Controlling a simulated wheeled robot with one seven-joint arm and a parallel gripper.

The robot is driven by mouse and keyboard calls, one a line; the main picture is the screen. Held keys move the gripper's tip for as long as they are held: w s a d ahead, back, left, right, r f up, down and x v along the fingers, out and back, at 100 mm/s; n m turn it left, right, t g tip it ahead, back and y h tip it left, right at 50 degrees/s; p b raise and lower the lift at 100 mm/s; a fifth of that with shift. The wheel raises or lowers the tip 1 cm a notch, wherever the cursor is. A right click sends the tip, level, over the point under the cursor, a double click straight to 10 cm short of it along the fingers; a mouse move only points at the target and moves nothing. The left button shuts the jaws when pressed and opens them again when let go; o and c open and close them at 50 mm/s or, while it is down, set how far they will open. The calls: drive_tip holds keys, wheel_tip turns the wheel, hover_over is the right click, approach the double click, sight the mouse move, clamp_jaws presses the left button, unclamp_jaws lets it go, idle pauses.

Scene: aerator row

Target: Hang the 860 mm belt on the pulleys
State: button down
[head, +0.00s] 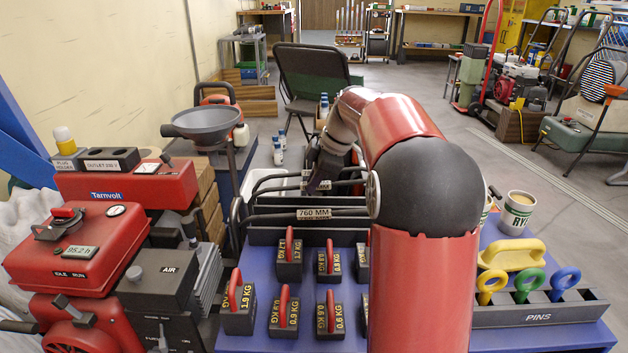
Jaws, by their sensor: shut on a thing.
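Black belts stand in a dark slotted rack (262,237) on the blue table, in several rows. The front row carries a 760 MM label (313,214). Labels farther back are too small or too covered to read, so I cannot tell which belt is the 860 mm one. My gripper (318,188) reaches down among the back rows and is shut on a black belt (268,180) there. My arm hides the right part of the rack and most of the grip. I see no pulleys that I can make out.
Weights with red handles (285,312) stand in front of the rack. A PINS holder (540,308) with coloured rings and a mug (518,214) are at right. A red Tamvolt machine (125,190) stands at left.

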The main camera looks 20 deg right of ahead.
wheel_tip(320, 180, up, 12)
drive_tip(key=p, duration=0.9)
idle(0.6)
idle(0.5)
